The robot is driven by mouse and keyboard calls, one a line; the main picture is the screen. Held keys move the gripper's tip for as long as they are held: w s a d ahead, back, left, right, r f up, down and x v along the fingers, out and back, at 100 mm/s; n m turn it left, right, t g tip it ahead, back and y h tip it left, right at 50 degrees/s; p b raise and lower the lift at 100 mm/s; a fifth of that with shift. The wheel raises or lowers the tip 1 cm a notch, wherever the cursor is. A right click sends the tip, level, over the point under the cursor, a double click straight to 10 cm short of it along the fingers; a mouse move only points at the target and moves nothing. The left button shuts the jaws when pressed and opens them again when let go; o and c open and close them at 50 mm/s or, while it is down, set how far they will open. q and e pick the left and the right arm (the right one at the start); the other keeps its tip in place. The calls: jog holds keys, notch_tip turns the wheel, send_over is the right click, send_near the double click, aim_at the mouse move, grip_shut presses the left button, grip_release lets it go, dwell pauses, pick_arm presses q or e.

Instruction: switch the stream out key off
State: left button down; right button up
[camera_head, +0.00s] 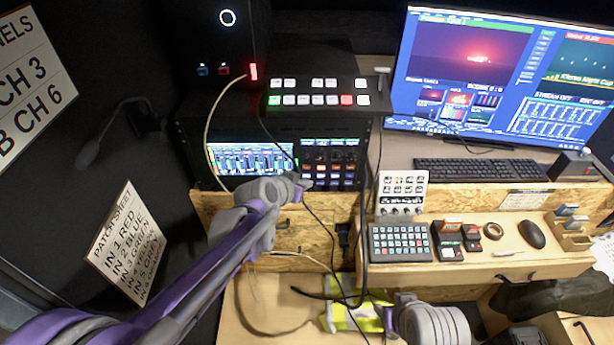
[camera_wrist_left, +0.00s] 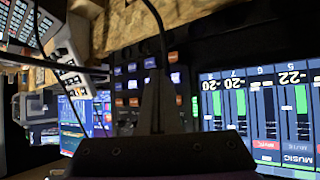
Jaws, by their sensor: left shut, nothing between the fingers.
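A panel of lit keys (camera_head: 328,163), orange, white and blue, is set in the rack beside a mixer screen (camera_head: 250,159). The keys also show in the left wrist view (camera_wrist_left: 130,85). I cannot read which key is stream out. My left gripper (camera_head: 304,184) is shut and empty just in front of the panel's lower edge; in the wrist view its fingers (camera_wrist_left: 158,85) cover part of the keys. Contact cannot be told. The monitor (camera_head: 500,75) appears to read STREAM OFF. My right gripper (camera_head: 388,317) is low in the head view, its fingers unclear.
A switcher (camera_head: 318,97) with lit buttons is above the rack. Black cables (camera_head: 325,235) hang beside my left gripper. A small keypad (camera_head: 400,242), a white button box (camera_head: 402,192) and a mouse (camera_head: 532,233) are to the right. A yellow-green item (camera_head: 350,316) lies below.

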dwell(0.3)
pick_arm(q)
jog(key=shift+w, duration=0.5)
jog(key=shift+w, duration=0.2)
dwell(0.4)
jog(key=shift+s, duration=0.75)
jog(key=s, duration=0.6)
dwell(1.2)
